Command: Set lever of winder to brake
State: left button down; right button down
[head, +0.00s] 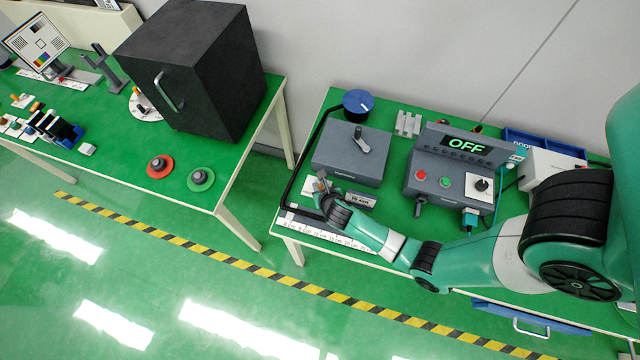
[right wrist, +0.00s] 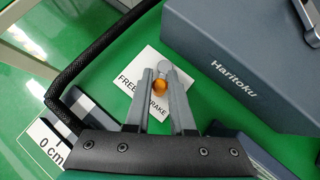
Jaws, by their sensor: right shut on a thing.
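The winder's lever shows in the right wrist view as a round orange knob (right wrist: 160,87) with a pale disc beside it. It stands over a white card (right wrist: 150,62) reading FREE and BRAKE, whose lettering is partly covered by my fingers. My right gripper (right wrist: 163,76) is shut on the lever, with a finger on each side of the knob. In the head view my right gripper (head: 321,186) reaches the card (head: 309,190) at the left end of the right table, and the lever is too small to make out. Which word the lever points to is unclear. My left gripper is not in view.
A grey Haritoku box (head: 337,158) with a handle on top stands just behind. A black bar (head: 303,150) runs along the table's left edge. A white ruler (head: 305,222) lies in front. A control box (head: 455,168) displaying OFF stands to the right.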

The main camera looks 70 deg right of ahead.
jog(key=shift+s+d+r+n+p, duration=0.1)
jog(key=shift+s+r+n+p, duration=0.25)
jog(key=shift+p, duration=0.75)
jog(key=shift+w+f+n+t+y, duration=0.2)
jog(key=shift+n+t+y, duration=0.05)
jog(key=shift+t+y, duration=0.05)
jog(key=shift+f, duration=0.15)
jog(key=c, duration=0.8)
grip_release()
jog(key=shift+o, duration=0.2)
jog(key=shift+s+r+p, duration=0.15)
jog(key=shift+r+p, duration=0.15)
jog(key=shift+p, duration=0.05)
jog(key=p+v, duration=0.4)
jog(key=v, duration=0.7)
